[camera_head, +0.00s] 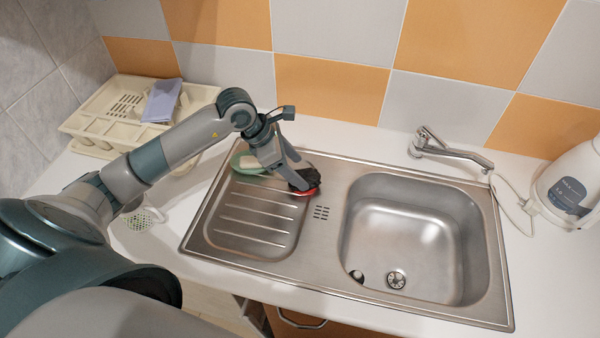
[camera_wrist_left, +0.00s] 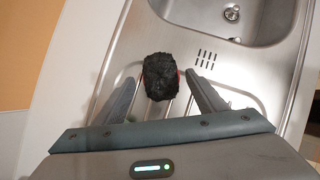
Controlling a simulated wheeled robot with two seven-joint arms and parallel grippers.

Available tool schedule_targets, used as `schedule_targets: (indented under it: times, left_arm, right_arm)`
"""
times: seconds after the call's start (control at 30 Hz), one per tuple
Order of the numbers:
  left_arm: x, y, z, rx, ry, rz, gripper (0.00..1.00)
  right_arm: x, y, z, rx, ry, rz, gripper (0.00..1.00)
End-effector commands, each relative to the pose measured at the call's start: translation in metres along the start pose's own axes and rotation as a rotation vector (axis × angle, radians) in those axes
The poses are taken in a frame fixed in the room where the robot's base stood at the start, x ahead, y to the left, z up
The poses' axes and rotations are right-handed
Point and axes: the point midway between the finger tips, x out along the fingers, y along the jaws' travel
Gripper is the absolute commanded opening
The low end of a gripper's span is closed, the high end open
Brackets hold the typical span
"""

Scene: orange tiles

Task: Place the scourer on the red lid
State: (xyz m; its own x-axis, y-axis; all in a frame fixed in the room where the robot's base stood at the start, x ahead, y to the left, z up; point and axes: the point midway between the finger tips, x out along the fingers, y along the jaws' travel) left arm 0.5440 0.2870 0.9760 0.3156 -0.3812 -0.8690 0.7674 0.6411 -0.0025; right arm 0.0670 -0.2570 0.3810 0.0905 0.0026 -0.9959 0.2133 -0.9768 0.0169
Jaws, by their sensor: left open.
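The scourer (camera_wrist_left: 160,74) is a black, rough lump. In the left wrist view it lies between the two spread fingers of my left gripper (camera_wrist_left: 159,84), with gaps on both sides. The red lid (camera_head: 309,191) is mostly hidden beneath the scourer on the drainboard; a thin red edge also shows beside the scourer in the left wrist view (camera_wrist_left: 179,77). In the head view my left gripper (camera_head: 294,174) is open, pointing down at the scourer (camera_head: 309,179) and partly covering it. My right gripper is not in view.
A green dish (camera_head: 238,158) with a pale item is on the drainboard's back-left. The sink basin (camera_head: 420,235) and tap (camera_head: 445,150) are to the right, with a white kettle (camera_head: 572,182) beyond. A cream dish rack (camera_head: 92,128) with a bluish cloth (camera_head: 161,101) stands at left.

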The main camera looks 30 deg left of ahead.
Motion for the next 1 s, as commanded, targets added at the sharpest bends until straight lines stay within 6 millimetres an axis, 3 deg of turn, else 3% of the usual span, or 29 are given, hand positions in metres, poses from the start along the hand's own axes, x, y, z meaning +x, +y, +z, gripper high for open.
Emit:
schedule_targets:
  times: [0.5,0.7,1.0]
  left_arm:
    - [-0.083,0.001,-0.001,0.002,0.0,0.002,0.65]
    - [-0.094,0.0,-0.001,0.0,0.001,0.0,0.65]
    - [-0.095,0.0,0.0,0.0,0.001,0.0,0.65]
  right_arm:
    - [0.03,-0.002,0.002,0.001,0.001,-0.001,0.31]
    - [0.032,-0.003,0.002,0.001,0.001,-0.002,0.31]
    - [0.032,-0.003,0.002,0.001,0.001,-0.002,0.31]
